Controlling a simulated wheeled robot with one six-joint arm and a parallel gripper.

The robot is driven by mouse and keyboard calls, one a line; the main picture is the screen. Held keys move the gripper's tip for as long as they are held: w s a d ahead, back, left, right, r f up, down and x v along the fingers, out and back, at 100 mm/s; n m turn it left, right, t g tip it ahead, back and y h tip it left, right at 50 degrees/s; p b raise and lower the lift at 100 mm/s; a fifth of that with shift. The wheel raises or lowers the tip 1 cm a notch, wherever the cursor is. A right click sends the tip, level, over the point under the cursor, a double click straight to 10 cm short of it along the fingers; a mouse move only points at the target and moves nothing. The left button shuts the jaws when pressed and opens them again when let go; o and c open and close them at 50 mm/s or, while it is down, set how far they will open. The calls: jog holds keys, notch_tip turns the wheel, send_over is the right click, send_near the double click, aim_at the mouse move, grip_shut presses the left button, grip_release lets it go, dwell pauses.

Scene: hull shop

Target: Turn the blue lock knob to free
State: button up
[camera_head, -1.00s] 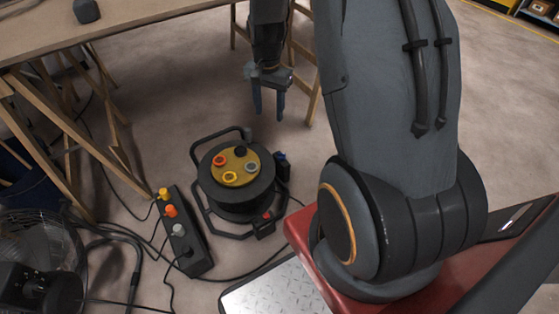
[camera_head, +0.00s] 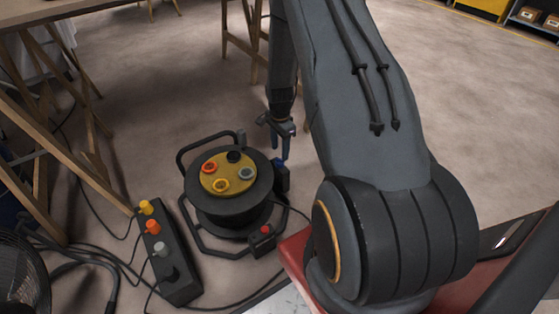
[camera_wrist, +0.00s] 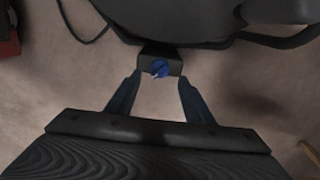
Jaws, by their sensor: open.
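The blue lock knob (camera_wrist: 160,69) is a small round knob with a light mark, on a dark block (camera_wrist: 146,61) at the side of the cable reel (camera_head: 230,200). In the head view the block shows at the reel's right side, and the knob itself is hard to make out there. My gripper (camera_wrist: 153,90) is open and empty. In the wrist view the knob lies just beyond and between its two fingertips, apart from both. In the head view my gripper (camera_head: 284,157) points down right above the block.
A black power strip (camera_head: 168,255) with yellow, orange and grey plugs lies left of the reel, with cables around it. Wooden trestle legs (camera_head: 45,140) stand at the left, and a fan (camera_head: 18,275) is at the lower left. Open floor lies behind.

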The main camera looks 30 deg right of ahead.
aim_at(280, 159)
notch_tip(280, 159, down, 6)
jog(key=shift+r+b, duration=0.1)
jog(key=shift+b, duration=0.9)
jog(key=c, duration=1)
